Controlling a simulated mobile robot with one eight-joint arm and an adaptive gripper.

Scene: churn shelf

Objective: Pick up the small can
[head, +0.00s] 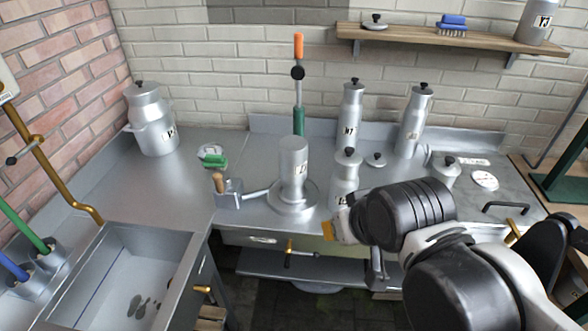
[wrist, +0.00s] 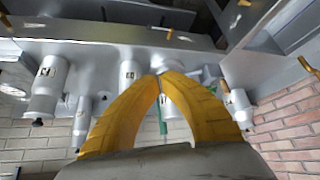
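Several metal cans with black-knobbed lids stand on the steel counter. I cannot tell for sure which is the small can. A short one (head: 345,172) stands upright just behind my gripper (head: 329,229), its lower part close to my wrist. Another short one (head: 445,169) stands at the right, partly hidden by my arm. Taller cans stand at the back (head: 350,112) and (head: 412,125). In the wrist view my gripper's yellow fingers (wrist: 160,76) meet at the tips, with nothing seen between them. A labelled can (wrist: 129,72) shows left of the fingertips there.
A metal cylinder on a round base (head: 292,170) and an orange-handled lever (head: 298,75) stand left of the gripper. A large can (head: 150,120), green brush (head: 212,156) and sink (head: 125,275) lie farther left. A wall shelf (head: 440,37) hangs above.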

